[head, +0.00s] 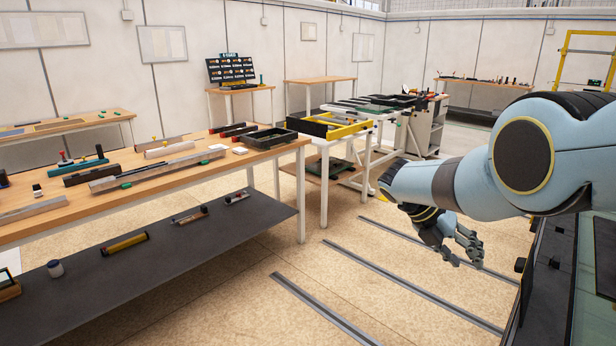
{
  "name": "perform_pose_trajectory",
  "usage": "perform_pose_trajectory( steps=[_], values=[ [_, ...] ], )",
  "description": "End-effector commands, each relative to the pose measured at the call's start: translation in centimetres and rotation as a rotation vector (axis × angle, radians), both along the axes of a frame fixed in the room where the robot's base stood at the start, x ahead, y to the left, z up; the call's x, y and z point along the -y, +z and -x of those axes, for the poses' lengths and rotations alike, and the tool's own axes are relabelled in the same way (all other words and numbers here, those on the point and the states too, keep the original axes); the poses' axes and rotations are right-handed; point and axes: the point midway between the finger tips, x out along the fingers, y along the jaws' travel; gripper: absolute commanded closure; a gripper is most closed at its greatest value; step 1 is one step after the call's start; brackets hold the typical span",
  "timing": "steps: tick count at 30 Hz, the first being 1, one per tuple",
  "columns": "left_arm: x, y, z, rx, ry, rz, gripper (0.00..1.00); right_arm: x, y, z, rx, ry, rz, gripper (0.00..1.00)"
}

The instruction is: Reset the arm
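My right arm (470,185) comes in from the right edge and reaches toward the middle of the head view. My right gripper (468,250) hangs at its end over the open floor, low and pointing right. Its fingers look spread apart, with nothing between them. It touches no table or object. My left arm and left gripper are out of the picture.
A wooden workbench (225,158) with bars, a dark tray (268,138) and small tools stands at left, above a dark lower shelf (165,262). Metal floor rails (400,280) cross the floor. A dark framed panel (545,280) stands close at right.

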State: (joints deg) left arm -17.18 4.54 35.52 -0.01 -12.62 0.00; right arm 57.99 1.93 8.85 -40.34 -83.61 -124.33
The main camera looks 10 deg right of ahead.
Motion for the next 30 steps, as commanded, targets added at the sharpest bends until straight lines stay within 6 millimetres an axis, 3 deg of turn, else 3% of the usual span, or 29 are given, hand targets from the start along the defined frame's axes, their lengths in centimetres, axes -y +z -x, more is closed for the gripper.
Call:
perform_pose_trajectory(
  steps=[5, 8, 12, 15, 20, 24, 30],
  values=[
    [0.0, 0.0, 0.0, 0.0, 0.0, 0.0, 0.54, -0.4, -3.9, 1.6, 0.188, -0.186, -0.007, 0.62],
    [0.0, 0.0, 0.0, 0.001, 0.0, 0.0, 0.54, -0.9, -6.8, 3.6, 0.375, -0.381, -0.02, 0.62],
    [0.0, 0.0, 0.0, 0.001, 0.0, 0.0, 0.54, -2.0, -9.5, 7.4, 0.635, -0.675, -0.055, 0.62],
    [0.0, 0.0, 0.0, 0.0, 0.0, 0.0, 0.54, -3.1, -10.3, 10.8, 0.798, -0.888, -0.093, 0.62],
    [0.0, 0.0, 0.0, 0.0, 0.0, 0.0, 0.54, -5.2, -9.5, 16.6, 1.003, -1.213, -0.171, 0.62],
    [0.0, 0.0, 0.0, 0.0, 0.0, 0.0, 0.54, -7.3, -7.2, 21.3, 1.116, -1.471, -0.246, 0.62],
    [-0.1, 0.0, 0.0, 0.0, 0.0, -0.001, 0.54, -9.5, -3.7, 26.0, 1.181, -1.724, -0.323, 0.62]
  ],
)
